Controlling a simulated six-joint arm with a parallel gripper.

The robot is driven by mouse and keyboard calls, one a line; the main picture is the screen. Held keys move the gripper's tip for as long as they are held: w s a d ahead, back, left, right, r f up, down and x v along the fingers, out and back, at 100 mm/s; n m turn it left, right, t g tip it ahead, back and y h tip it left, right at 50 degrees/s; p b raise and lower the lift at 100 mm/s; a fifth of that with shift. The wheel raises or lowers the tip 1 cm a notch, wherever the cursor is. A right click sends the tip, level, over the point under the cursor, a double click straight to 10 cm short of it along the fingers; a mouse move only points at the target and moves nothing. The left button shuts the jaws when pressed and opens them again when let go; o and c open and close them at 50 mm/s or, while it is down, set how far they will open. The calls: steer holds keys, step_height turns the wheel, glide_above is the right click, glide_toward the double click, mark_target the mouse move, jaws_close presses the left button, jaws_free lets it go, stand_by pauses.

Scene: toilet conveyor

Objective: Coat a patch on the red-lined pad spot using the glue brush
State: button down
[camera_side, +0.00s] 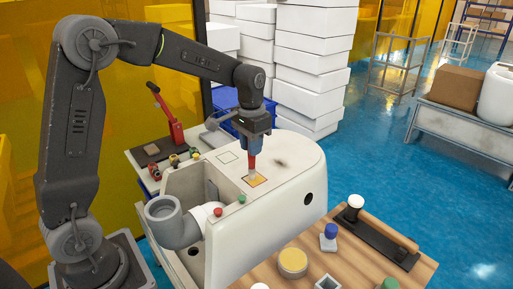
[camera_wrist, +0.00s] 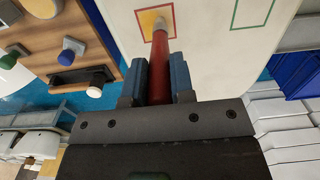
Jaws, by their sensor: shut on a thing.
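My gripper (camera_side: 252,153) is shut on the glue brush (camera_side: 252,165), which has a red handle and a pale tip pointing down. In the wrist view the brush (camera_wrist: 159,60) sits between the two blue fingers of my gripper (camera_wrist: 159,80). The red-lined pad spot (camera_side: 255,180) is on the white toilet body's top; a yellow-orange patch fills much of it. In the wrist view the red-lined spot (camera_wrist: 143,18) also shows the yellow patch. The brush tip is at the spot; I cannot tell whether it touches.
The white toilet body (camera_side: 280,215) has a green-lined square (camera_side: 227,157) beside the red one and a grey elbow pipe (camera_side: 172,222) in front. A wooden table (camera_side: 345,262) carries a yellow round tub (camera_side: 293,262) and a blue-knobbed stamp (camera_side: 329,238). White boxes (camera_side: 305,70) stand behind.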

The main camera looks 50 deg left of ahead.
step_height(320, 180, up, 8)
steer(key=w+a, duration=0.1)
steer(key=a, duration=0.1)
steer(key=shift+a, duration=0.3)
stand_by(2.0)
stand_by(0.5)
